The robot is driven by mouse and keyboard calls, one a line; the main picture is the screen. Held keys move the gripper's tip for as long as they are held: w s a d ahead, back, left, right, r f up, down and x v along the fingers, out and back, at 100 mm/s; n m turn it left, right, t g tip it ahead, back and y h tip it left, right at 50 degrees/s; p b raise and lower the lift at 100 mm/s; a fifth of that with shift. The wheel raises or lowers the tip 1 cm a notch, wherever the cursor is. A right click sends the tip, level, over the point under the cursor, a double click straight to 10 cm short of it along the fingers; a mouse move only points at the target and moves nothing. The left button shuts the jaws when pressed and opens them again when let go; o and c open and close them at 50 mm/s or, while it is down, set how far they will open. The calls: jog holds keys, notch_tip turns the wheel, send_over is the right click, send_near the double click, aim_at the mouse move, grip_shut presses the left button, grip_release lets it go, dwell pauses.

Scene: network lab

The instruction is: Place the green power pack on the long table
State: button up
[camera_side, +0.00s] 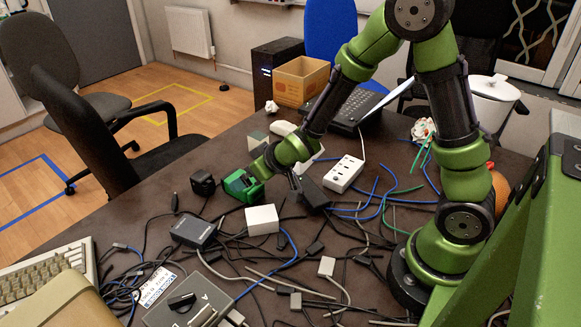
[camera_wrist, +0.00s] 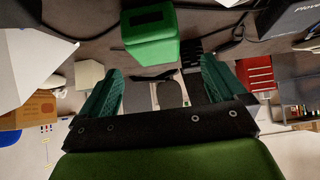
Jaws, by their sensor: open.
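The green power pack (camera_side: 243,188) is a small bright green box. In the side view it sits low over the cluttered dark brown table (camera_side: 222,152), close to my gripper (camera_side: 256,174) and partly covered by it. In the wrist view the power pack (camera_wrist: 151,35) shows at the top, between and beyond the two teal fingers. My gripper (camera_wrist: 160,66) is open, with a wide gap between the fingers, and no contact with the pack shows. I cannot tell whether the brown table is the long table; no other table shows clearly.
Cables cover much of the tabletop. A white box (camera_side: 262,219) and a black adapter (camera_side: 194,231) lie near the pack. The left table edge near the chair (camera_side: 101,140) is fairly clear.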

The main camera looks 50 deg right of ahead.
jog(key=shift+d+x, duration=0.2)
jog(key=shift+x, duration=3.1)
jog(key=shift+s, duration=0.2)
jog(key=c, duration=1.3)
jog(key=shift+r, duration=0.1)
jog(key=shift+c, duration=0.9)
